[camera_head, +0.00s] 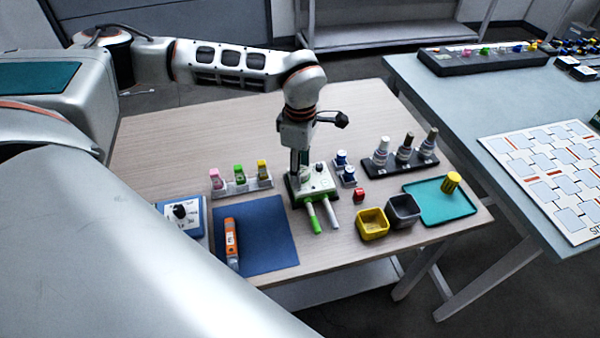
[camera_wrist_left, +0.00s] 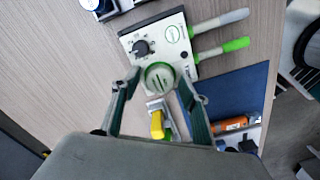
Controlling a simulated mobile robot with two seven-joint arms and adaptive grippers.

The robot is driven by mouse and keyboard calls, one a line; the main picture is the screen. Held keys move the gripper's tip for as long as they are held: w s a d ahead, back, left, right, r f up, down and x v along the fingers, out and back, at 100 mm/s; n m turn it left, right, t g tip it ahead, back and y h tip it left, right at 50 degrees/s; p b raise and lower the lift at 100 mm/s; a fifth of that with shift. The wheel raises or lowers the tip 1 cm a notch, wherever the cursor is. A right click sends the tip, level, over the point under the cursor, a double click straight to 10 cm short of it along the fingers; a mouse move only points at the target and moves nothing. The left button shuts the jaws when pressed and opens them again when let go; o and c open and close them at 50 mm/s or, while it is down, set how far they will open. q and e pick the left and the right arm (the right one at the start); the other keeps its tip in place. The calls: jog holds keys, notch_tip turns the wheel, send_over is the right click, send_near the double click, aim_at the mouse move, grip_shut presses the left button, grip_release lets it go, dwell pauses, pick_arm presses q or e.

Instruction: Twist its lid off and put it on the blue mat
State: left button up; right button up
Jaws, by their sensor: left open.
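The blue mat (camera_head: 265,240) lies flat near the table's front edge, with an orange-and-grey tool (camera_head: 231,242) along its left side. The mat also shows in the left wrist view (camera_wrist_left: 245,90). My left gripper (camera_head: 301,168) points down at the back-left of a white-and-green device (camera_head: 318,183). In the left wrist view, its two fingers (camera_wrist_left: 158,80) are open, one on each side of a round, pale, green-rimmed top (camera_wrist_left: 159,75) at the device's edge. I cannot tell whether the fingers touch it. The head view mostly hides this round top behind the gripper. My right gripper is not in view.
A rack (camera_head: 240,188) of pink-, green- and yellow-capped vials stands left of the gripper. To the right are a yellow bin (camera_head: 372,224), a grey bin (camera_head: 403,210), a bottle rack (camera_head: 400,163) and a teal tray (camera_head: 432,205). The mat's right half is bare.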

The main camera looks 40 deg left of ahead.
pick_arm(q)
jog(key=shift+p, duration=0.3)
dwell(0.5)
jog(key=c, duration=0.7)
